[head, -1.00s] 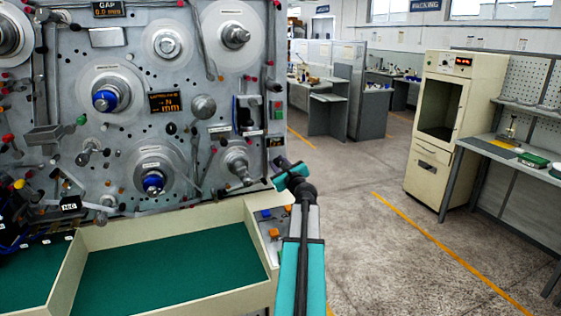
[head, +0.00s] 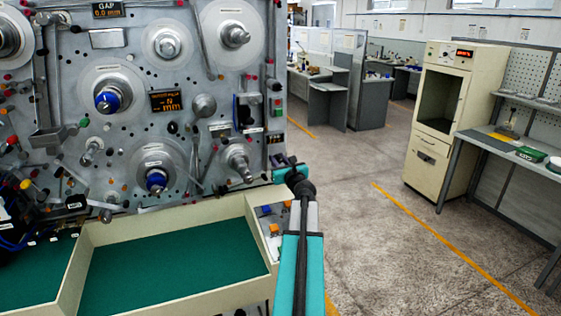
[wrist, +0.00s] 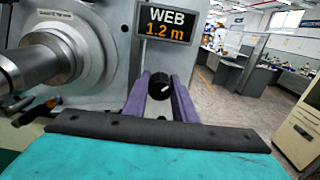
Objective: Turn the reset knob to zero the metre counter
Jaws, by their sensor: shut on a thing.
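The metre counter (wrist: 166,28) reads "WEB 1.2 m" in orange in the wrist view. The reset knob (wrist: 159,88), black and round, sits just below it on the grey machine panel. My gripper (wrist: 159,81) has its two purple fingers on either side of the knob, shut on it. In the head view my teal and grey arm reaches the right edge of the machine, and the knob is not clearly visible there.
A large metal spindle (wrist: 42,62) stands close on the left in the wrist view. In the head view, a green-lined tray (head: 172,287) lies below the panel. A cream cabinet (head: 440,130) stands right, across open floor (head: 365,210).

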